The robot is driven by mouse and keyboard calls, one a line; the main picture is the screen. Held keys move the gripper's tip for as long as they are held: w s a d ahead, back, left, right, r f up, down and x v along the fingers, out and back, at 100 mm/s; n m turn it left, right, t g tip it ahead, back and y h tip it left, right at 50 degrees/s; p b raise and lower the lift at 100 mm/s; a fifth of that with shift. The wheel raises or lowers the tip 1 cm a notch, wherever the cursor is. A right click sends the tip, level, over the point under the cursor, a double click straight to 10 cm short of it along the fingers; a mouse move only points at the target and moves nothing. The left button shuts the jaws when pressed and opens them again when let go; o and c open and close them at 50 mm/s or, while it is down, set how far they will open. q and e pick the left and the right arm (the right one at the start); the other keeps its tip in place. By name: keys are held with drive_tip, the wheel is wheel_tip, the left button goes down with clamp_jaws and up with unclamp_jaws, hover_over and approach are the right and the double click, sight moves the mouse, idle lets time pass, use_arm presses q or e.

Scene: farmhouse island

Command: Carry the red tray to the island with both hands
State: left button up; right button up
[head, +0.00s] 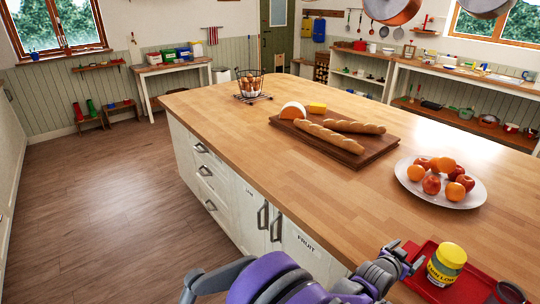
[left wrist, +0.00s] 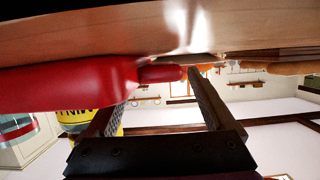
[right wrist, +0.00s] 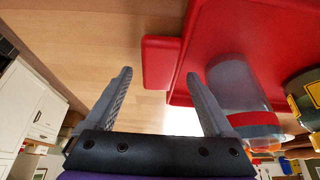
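The red tray (head: 470,284) rests on the wooden island top (head: 290,140) at the bottom right of the head view, partly cut off. My left gripper (head: 411,260) is at the tray's left end. In the left wrist view its fingers are spread, with the tray's red handle (left wrist: 160,73) between or just beyond the tips; contact is unclear. My right gripper (right wrist: 160,75) is open and empty, facing the other red handle (right wrist: 160,62); it is out of the head view.
A white plate of fruit (head: 468,194) stands beyond the tray. A board with bread and cheese (head: 362,153) and a wire egg basket (head: 250,85) are farther back. Island cabinets with handles (head: 235,195) face the open floor (head: 105,195) on the left.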

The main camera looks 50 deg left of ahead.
idle(0.4)
use_arm(q)
drive_tip(key=v, duration=1.1)
drive_tip(key=shift+s+a+r, duration=0.1)
drive_tip(key=shift+s, duration=0.3)
use_arm(e)
drive_tip(key=v, duration=1.2)
use_arm(q)
drive_tip(key=s+f+g, duration=0.2)
drive_tip(key=s+g, duration=0.2)
drive_tip(key=s, duration=0.9)
drive_tip(key=s+a+f+g, duration=0.1)
drive_tip(key=s+f+g, duration=0.2)
drive_tip(key=s, duration=1.1)
drive_tip(key=shift+f+g, duration=0.2)
drive_tip(key=shift+g, duration=0.7)
use_arm(e)
drive_tip(key=s+f, duration=0.4)
drive_tip(key=s, duration=0.7)
drive_tip(key=s+f, duration=0.5)
drive_tip(key=s, duration=0.6)
drive_tip(key=s+f, duration=0.4)
drive_tip(key=s, duration=0.6)
drive_tip(key=shift+s+d+f, duration=0.35)
drive_tip(key=shift+s, duration=0.05)
